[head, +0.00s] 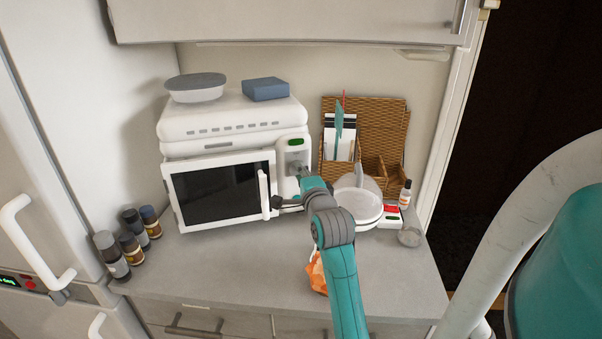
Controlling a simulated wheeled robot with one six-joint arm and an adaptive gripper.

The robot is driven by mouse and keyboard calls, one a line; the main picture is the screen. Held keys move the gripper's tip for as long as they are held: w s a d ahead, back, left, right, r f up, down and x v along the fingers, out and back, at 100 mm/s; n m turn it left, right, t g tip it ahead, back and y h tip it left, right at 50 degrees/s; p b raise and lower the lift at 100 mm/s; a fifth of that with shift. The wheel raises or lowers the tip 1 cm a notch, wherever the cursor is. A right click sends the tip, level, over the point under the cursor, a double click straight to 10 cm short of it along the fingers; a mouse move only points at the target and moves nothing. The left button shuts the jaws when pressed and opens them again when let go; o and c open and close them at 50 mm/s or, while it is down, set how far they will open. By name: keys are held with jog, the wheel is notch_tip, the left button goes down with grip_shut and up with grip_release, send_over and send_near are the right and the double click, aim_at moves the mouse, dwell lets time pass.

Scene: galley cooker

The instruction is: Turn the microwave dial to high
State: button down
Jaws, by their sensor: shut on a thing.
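The white microwave (222,156) stands on the counter against the back wall, with its dark-windowed door (222,189) facing me. Its narrow control panel is at the right of the door, with a small green display (296,142) near the top. The dial's pointer and setting marks cannot be read.
The vertical door handle (264,194) stands out close left of my gripper. An orange item (317,272) lies partly behind my arm. Several jars (132,248) stand at the left. The front left counter is clear.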

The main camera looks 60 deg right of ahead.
jog(key=shift+s+d+f+m, duration=0.1)
jog(key=shift+m, duration=0.2)
jog(key=c, duration=1)
grip_release()
jog(key=shift+v, duration=3.75)
jog(key=shift+s, duration=0.1)
